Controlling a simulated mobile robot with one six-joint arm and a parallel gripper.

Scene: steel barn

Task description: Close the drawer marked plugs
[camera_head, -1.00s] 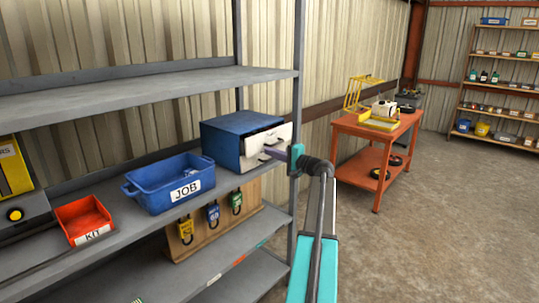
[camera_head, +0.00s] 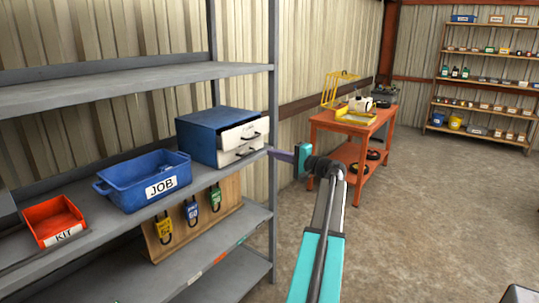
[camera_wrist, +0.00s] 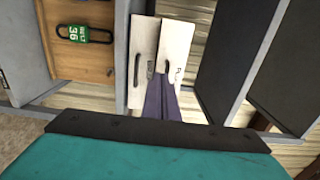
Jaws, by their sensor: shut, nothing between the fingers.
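A small blue cabinet (camera_head: 198,137) with two white-fronted drawers stands at the right end of the middle shelf. The upper drawer (camera_head: 240,132) sticks out slightly past the lower drawer (camera_head: 236,154); each has a dark handle. In the wrist view, turned sideways, the upper front (camera_wrist: 176,45) overlaps the lower front (camera_wrist: 141,75). Their markings are too small to read, so I cannot tell which says plugs. My gripper (camera_head: 271,151) is shut and empty, just right of the fronts. Its purple fingers (camera_wrist: 165,85) overlap the upper front in the wrist view; contact is unclear.
A blue JOB bin (camera_head: 130,187) and a red KIT bin (camera_head: 50,222) share the shelf. Padlocks hang on a wooden board (camera_head: 232,190) below. The shelf's grey upright (camera_head: 273,90) is close to my gripper. An orange table (camera_head: 345,123) stands beyond; the floor right is open.

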